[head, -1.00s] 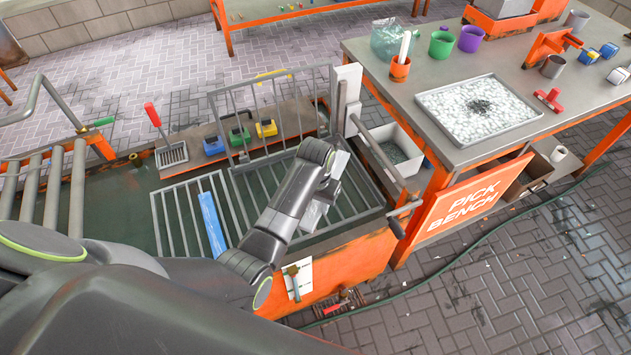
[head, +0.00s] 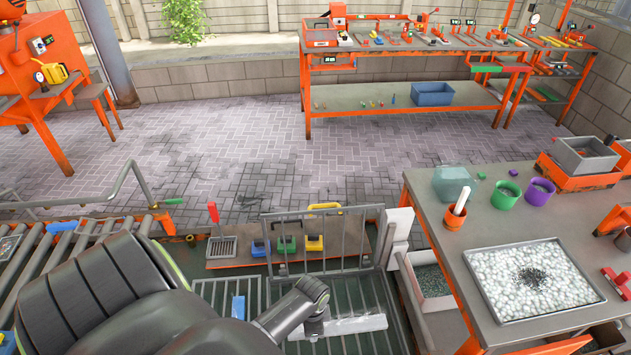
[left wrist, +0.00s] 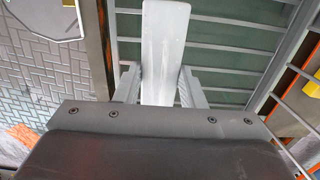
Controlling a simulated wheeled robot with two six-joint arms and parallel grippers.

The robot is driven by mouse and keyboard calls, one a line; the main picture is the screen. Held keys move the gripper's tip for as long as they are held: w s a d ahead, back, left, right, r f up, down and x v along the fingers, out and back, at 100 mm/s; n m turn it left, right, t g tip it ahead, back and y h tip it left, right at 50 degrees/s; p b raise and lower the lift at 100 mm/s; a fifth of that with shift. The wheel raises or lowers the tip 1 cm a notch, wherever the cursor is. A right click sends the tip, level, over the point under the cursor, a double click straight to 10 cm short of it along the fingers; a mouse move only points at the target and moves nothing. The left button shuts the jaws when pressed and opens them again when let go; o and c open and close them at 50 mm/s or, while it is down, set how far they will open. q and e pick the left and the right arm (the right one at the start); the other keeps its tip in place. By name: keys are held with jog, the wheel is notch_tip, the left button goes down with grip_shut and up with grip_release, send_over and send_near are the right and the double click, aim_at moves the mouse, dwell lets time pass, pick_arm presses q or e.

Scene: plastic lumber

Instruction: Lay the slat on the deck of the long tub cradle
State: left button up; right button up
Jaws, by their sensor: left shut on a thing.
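My left gripper (left wrist: 161,88) is shut on a pale grey slat (left wrist: 165,40), which sticks out beyond the fingers. In the head view the slat (head: 358,325) points right from my left gripper (head: 318,328), over the grey barred deck (head: 377,297) of the tub. The wrist view shows deck bars (left wrist: 230,50) behind the slat. I cannot tell whether the slat touches the bars. A blue strip (head: 238,307) lies on the barred deck left of the gripper. My arm hides part of the deck. My right gripper is not in view.
A pale post (head: 397,235) and the pick bench (head: 440,235) stand to the right. A roller conveyor (head: 40,260) is at left.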

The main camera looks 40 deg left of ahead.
pick_arm(q)
jog(key=shift+r, duration=0.15)
jog(key=shift+f, duration=0.2)
jog(key=b, duration=0.4)
send_over(313, 345)
notch_tip(313, 345, down, 6)
jog(key=shift+f, duration=0.15)
jog(key=shift+f+b, duration=0.8)
jog(key=shift+f, duration=0.25)
jog(key=shift+f+b, duration=0.5)
jog(key=shift+f, duration=0.2)
jog(key=o, duration=1.2)
jog(key=shift+c, duration=0.2)
